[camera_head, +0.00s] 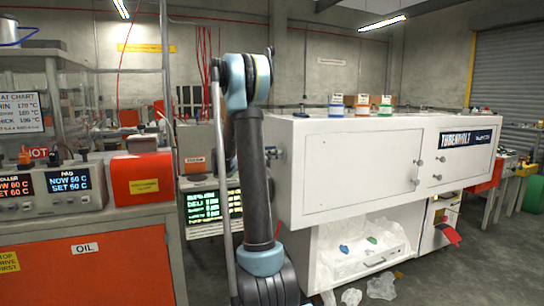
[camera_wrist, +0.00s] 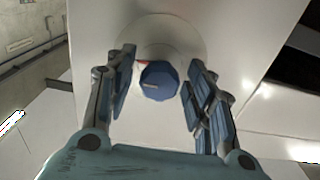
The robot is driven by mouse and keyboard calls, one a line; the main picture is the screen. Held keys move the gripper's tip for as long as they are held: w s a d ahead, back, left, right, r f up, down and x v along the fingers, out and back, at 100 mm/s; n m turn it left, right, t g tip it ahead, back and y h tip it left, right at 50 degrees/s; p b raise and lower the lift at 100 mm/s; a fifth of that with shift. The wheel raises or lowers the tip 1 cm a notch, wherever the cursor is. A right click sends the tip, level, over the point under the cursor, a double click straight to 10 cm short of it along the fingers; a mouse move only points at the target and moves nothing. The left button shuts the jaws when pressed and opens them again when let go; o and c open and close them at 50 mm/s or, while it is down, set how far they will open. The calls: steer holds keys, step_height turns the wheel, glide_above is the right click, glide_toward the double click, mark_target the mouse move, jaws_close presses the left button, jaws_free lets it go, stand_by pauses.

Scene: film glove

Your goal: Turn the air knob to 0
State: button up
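In the wrist view a dark blue faceted knob (camera_wrist: 159,82) with a pale pointer mark sits on a round light plate (camera_wrist: 172,38) on a pale surface. A small red mark shows at its upper left edge. My gripper (camera_wrist: 160,68) is open, with one finger on each side of the knob. Narrow gaps seem to show between the fingers and the knob; I cannot tell whether either touches. No scale numbers or 0 mark are readable. In the head view my arm stands in front of the white machine (camera_head: 350,165), and I cannot make out the knob there.
Blue-, red- and green-lidded containers (camera_head: 362,104) stand on the machine. A control box with a lit display (camera_head: 67,180) and an orange oil cabinet (camera_head: 95,270) are at left. A green-text screen (camera_head: 205,207) is beside my arm. Clear plastic bags (camera_head: 381,286) lie on the floor.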

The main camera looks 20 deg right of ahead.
steer(key=c, duration=0.8)
steer(key=shift+n, duration=0.3)
steer(key=n, duration=0.3)
steer(key=shift+w+n, duration=0.1)
steer(key=shift+n, duration=0.3)
steer(key=n, duration=0.4)
steer(key=shift+w+n, duration=0.1)
steer(key=shift+n, duration=0.2)
steer(key=n, duration=0.4)
steer(key=shift+f+n, duration=0.15)
steer(key=shift+n, duration=2.35)
